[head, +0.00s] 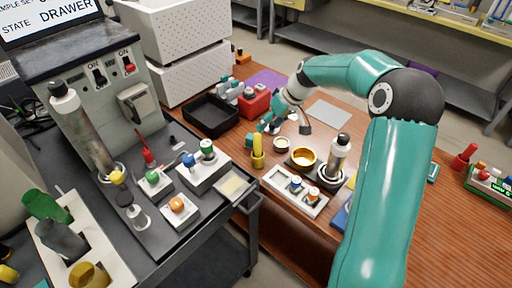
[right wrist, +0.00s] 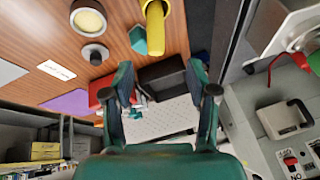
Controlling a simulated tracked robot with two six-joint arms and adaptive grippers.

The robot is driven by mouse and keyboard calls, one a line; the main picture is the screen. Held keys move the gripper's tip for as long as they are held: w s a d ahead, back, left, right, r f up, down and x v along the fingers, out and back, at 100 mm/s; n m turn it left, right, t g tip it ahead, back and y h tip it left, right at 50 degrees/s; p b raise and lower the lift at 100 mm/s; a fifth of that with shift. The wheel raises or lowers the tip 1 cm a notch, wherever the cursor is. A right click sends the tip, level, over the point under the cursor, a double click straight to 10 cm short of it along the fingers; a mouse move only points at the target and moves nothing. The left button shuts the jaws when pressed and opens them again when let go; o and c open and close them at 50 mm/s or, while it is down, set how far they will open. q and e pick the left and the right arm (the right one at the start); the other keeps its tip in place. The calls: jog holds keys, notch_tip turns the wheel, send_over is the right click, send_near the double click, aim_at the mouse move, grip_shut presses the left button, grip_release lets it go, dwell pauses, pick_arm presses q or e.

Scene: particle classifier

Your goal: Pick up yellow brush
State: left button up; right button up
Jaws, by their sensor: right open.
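The yellow brush (head: 257,152) stands upright on the wooden table, left of the white tray in the head view. It also shows at the top of the right wrist view (right wrist: 155,27), beyond the fingertips. My right gripper (head: 280,122) reaches in from the right, a little behind the brush in the head view. In the right wrist view its two fingers (right wrist: 163,82) are spread apart with nothing between them, and they do not touch the brush. The brush's lower end is hard to make out. My left gripper is not in view.
A brass-coloured dish (head: 303,157), a metal cylinder (head: 338,158) and a white tray (head: 280,182) with small bottles stand right of the brush. A black bin (head: 211,113) and red box (head: 256,102) lie behind. The dark cart (head: 150,205) is at left.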

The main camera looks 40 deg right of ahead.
aim_at(260, 138)
jog(key=x, duration=0.6)
jog(key=shift+w+f+p, duration=0.25)
jog(key=shift+f+p, duration=0.25)
jog(key=shift+f, duration=0.05)
jog(key=x, duration=0.2)
jog(key=p+x, duration=0.1)
jog(key=x, duration=0.1)
jog(key=shift+d, duration=0.3)
jog(key=shift+c, duration=0.3)
grip_shut()
